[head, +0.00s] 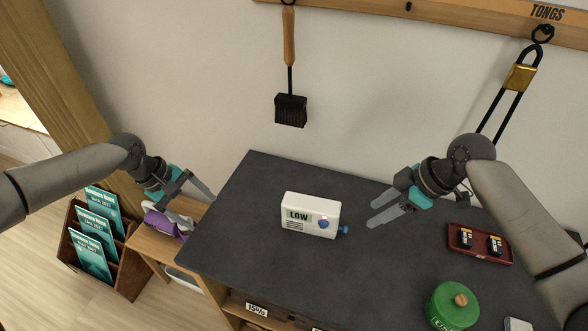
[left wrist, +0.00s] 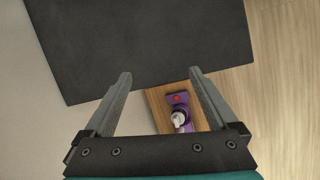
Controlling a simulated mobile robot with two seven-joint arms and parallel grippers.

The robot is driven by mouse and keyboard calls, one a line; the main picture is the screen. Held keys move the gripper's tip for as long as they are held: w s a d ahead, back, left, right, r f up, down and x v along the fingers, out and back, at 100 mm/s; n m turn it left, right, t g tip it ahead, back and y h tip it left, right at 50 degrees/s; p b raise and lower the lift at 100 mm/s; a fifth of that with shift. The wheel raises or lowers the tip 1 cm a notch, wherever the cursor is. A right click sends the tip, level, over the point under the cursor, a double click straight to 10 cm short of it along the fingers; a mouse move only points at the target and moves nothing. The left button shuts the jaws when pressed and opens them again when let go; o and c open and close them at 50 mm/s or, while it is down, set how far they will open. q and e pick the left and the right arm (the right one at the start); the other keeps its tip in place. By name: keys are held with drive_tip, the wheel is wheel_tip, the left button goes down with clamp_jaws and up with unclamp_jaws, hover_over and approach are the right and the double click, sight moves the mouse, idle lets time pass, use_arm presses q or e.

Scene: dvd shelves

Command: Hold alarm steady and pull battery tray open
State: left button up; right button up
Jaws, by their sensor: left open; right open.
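The white alarm (head: 310,215) stands upright on the dark tabletop, its display reading LOW. A blue round button is on its front, and a blue knob (head: 343,230) sticks out at its right side, probably the battery tray's pull. My left gripper (head: 207,201) is open and empty, left of the alarm near the table's left edge. In the left wrist view its open fingers (left wrist: 160,85) have nothing between them that they touch. My right gripper (head: 370,212) is open and empty, to the right of the alarm and apart from the blue knob.
A dark red tray (head: 463,247) with two batteries sits at the right. A green lidded tin (head: 453,305) stands at the front right. A purple object (head: 168,222) lies on a lower wooden stand under my left gripper. The dark tabletop (head: 250,245) around the alarm is clear.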

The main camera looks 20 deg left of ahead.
use_arm(q)
drive_tip(key=w+d+r+m+g, duration=0.1)
drive_tip(key=w+d+r, duration=0.2)
drive_tip(key=d, duration=0.4)
drive_tip(key=w+d+r+m, duration=0.1)
drive_tip(key=w+d+r, duration=0.15)
drive_tip(key=d, duration=0.45)
wheel_tip(320, 180, up, 6)
drive_tip(key=n+g+y, duration=0.1)
drive_tip(key=n+y, duration=0.2)
drive_tip(key=n, duration=0.2)
hover_over(298, 215)
drive_tip(key=w+a, duration=0.1)
drive_tip(key=w, duration=0.2)
drive_tip(key=shift+s+a+f, duration=0.15)
drive_tip(key=shift+s, duration=0.1)
drive_tip(key=shift+s+d+r+n+y, duration=0.1)
drive_tip(key=shift+d+r+n+y, duration=0.3)
drive_tip(key=shift+r+n+y, duration=0.1)
wheel_tip(298, 215, down, 15)
drive_tip(key=shift+f, duration=0.1)
drive_tip(key=shift+c, duration=0.3)
clamp_jaws()
